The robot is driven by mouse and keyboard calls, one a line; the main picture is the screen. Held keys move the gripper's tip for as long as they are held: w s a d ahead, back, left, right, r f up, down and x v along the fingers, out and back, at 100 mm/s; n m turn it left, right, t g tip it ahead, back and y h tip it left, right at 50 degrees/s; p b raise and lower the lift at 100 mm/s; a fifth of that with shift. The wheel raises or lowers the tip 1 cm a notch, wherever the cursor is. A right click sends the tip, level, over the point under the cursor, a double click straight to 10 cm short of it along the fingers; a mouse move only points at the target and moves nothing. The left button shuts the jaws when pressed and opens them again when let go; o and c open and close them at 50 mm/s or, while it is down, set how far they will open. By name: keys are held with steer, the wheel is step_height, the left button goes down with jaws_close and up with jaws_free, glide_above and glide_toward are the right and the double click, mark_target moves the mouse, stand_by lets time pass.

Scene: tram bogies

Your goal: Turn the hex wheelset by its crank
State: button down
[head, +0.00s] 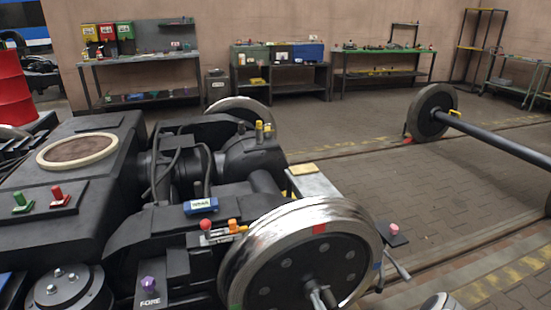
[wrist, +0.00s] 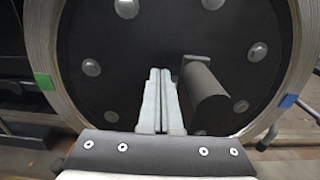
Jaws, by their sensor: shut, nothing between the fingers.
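The near wheel (head: 300,255) of the wheelset has a bright steel rim and a dark disc with a ring of bolts. It fills much of the wrist view (wrist: 150,35). Its rim bears red, green and blue marks. A dark cylindrical stub (wrist: 205,95) sticks out near its middle. A bent grey rod (head: 399,268), perhaps the crank, shows at the wheel's right; I cannot tell whether it joins the wheel. My gripper (wrist: 162,75) is shut and empty, in front of the disc, left of the stub. I cannot tell whether it touches either.
A dark bogie frame (head: 165,225) with coloured knobs and a blue box (head: 201,207) lies left of the wheel. A loose wheelset (head: 430,112) stands at the back right. Workbenches (head: 140,57) line the wall. The paved floor (head: 350,180) between is mostly clear.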

mark_target(332, 295)
steer(key=shift+w+d+r, duration=0.25)
steer(key=shift+d+r, duration=0.05)
steer(key=shift+d, duration=0.4)
steer(key=shift+d, duration=0.1)
steer(key=shift+w+d+r, duration=0.1)
steer(key=shift+w+d, duration=0.05)
steer(key=shift+d, duration=0.3)
steer(key=shift+w+d+r, duration=0.1)
steer(key=shift+w+d, duration=0.05)
steer(key=shift+d, duration=0.25)
steer(key=shift+w+d+b, duration=0.25)
steer(key=shift+d+b, duration=0.1)
steer(key=shift+d, duration=0.5)
steer(key=shift+w+d+f+b, duration=0.15)
steer(key=shift+d+b, duration=0.1)
steer(key=shift+d, duration=0.2)
steer(key=shift+w+d+f+b, duration=0.15)
steer(key=shift+d+b, duration=0.1)
steer(key=shift+d, duration=0.15)
steer(key=shift+r, duration=0.1)
